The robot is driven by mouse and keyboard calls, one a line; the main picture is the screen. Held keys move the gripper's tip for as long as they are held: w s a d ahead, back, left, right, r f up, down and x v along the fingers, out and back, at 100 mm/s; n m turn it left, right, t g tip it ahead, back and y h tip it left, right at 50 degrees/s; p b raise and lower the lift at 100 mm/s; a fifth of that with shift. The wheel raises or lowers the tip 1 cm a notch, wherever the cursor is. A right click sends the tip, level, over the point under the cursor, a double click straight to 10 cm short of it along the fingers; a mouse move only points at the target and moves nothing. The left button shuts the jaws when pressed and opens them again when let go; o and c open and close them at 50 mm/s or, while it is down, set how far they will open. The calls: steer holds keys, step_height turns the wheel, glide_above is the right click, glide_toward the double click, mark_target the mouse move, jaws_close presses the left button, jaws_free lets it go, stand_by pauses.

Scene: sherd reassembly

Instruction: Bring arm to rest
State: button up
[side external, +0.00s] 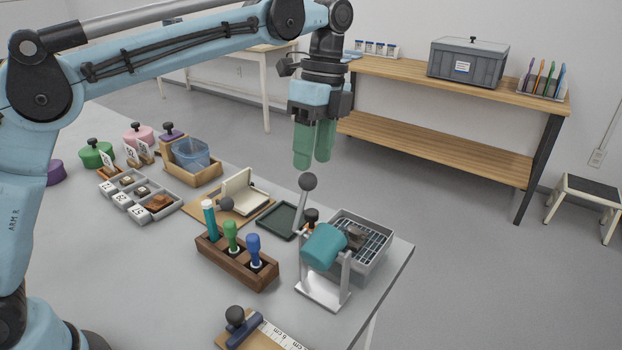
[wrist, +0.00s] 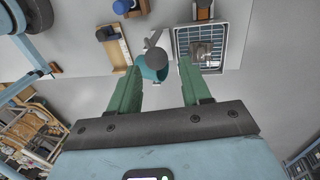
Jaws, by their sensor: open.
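My gripper (side external: 314,143) is raised above the far right part of the table, with its green fingers pointing down. The fingers are apart with nothing between them. In the wrist view my gripper (wrist: 155,82) shows two separated green fingers over the table's edge. Below it stands a teal cylinder on a metal stand (side external: 322,245) with a grey ball-topped lever (side external: 307,182). A grey basket with a wire rack (side external: 372,258) sits beside the stand and holds a dark piece (side external: 356,238). The gripper is clear of all of these.
A wooden block (side external: 236,262) holds several coloured-handled tools. A dark green tray (side external: 282,220), a grey sectioned tray (side external: 160,212) and a wooden bin with a blue container (side external: 190,160) lie farther left. A ruler board (side external: 270,332) is at the front. Open floor lies right of the table.

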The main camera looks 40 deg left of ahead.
steer(key=shift+s+a+r+n, duration=0.1)
steer(key=shift+s+a+n, duration=0.05)
steer(key=shift+a+n, duration=0.15)
steer(key=s+a+f+n+t, duration=0.4)
steer(key=s+a+n, duration=0.2)
steer(key=s+n, duration=0.1)
steer(key=s+a+f+n+t, duration=0.4)
steer(key=s+a+n+t, duration=0.1)
steer(key=n, duration=0.5)
steer(key=shift+s+a+f, duration=0.35)
steer(key=shift+s+a, duration=0.1)
steer(key=shift+s, duration=0.75)
